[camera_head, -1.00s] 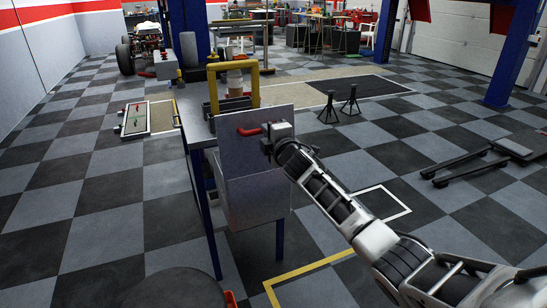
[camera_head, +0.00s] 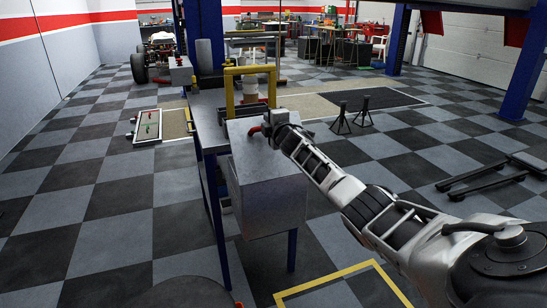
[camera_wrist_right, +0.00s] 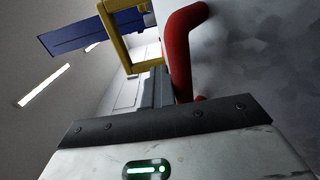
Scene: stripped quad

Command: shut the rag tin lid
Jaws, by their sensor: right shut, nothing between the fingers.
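The rag tin (camera_head: 275,212) is a grey metal box at the near end of the workbench. Its grey lid (camera_head: 275,158) slopes back over the box from the near edge; I cannot tell whether it lies fully flat on the rim. The red handle (camera_head: 256,131) is at the lid's far part. My right gripper (camera_head: 274,120) is shut and empty, close beside the handle at the lid's far end; contact is not clear. In the right wrist view the red handle (camera_wrist_right: 182,50) stands just beyond the gripper, with the lid (camera_wrist_right: 262,55) to the right. My left gripper is out of view.
The workbench (camera_head: 208,112) carries a yellow frame (camera_head: 230,90) just behind the tin. Black stands (camera_head: 352,115) and a low dark frame (camera_head: 490,175) are on the checkered floor to the right. Floor left of the bench is mostly clear.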

